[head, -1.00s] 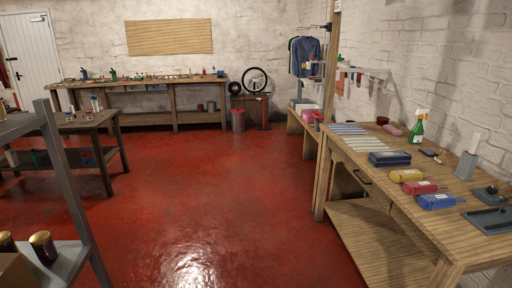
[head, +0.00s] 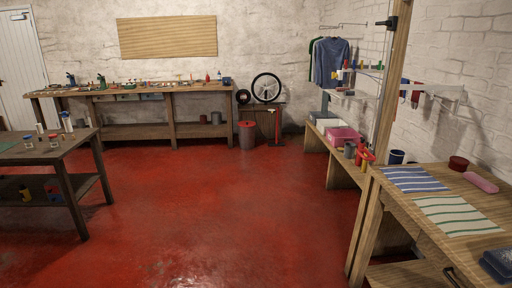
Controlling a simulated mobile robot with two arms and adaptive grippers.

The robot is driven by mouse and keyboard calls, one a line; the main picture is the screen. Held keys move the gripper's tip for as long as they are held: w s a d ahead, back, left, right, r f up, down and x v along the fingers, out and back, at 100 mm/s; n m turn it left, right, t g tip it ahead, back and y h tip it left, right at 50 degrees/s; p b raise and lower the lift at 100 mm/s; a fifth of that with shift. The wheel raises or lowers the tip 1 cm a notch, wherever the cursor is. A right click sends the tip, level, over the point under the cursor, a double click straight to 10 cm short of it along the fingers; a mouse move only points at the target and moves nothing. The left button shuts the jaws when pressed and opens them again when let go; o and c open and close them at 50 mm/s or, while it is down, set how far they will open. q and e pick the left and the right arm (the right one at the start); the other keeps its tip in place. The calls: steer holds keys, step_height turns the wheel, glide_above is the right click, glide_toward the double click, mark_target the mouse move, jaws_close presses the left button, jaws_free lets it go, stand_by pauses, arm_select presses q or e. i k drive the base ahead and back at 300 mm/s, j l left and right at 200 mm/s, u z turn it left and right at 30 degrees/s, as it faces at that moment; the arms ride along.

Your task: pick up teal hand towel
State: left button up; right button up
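I cannot single out a plainly teal hand towel. Two striped cloths lie flat on the right workbench: a blue and white one (head: 414,179) and, nearer, a pale one with green stripes (head: 457,215). The green-striped one is closest to teal, but I cannot tell if it is the towel. Small red and blue pieces of cloth (head: 409,92) hang below the wall rack at the right. Neither of my grippers is in view.
The right workbench (head: 407,209) has a wooden post (head: 389,95) at its far end. A dark table (head: 75,172) stands at the left and a long bench (head: 130,90) along the back wall. The red floor (head: 215,215) between them is clear.

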mark_target(325, 97)
steer(key=i, duration=2.2)
steer(key=i+j+z, duration=0.2)
steer(key=i+z, duration=0.2)
steer(key=i, duration=0.3)
steer(key=i+j+z, duration=0.35)
steer(key=i, duration=0.35)
steer(key=i+j+z, duration=0.4)
steer(key=i+j, duration=0.2)
steer(key=i+j+z, duration=0.1)
steer(key=j, duration=0.2)
steer(key=i+j+z, duration=0.25)
steer(key=j, duration=0.4)
steer(key=i, duration=0.1)
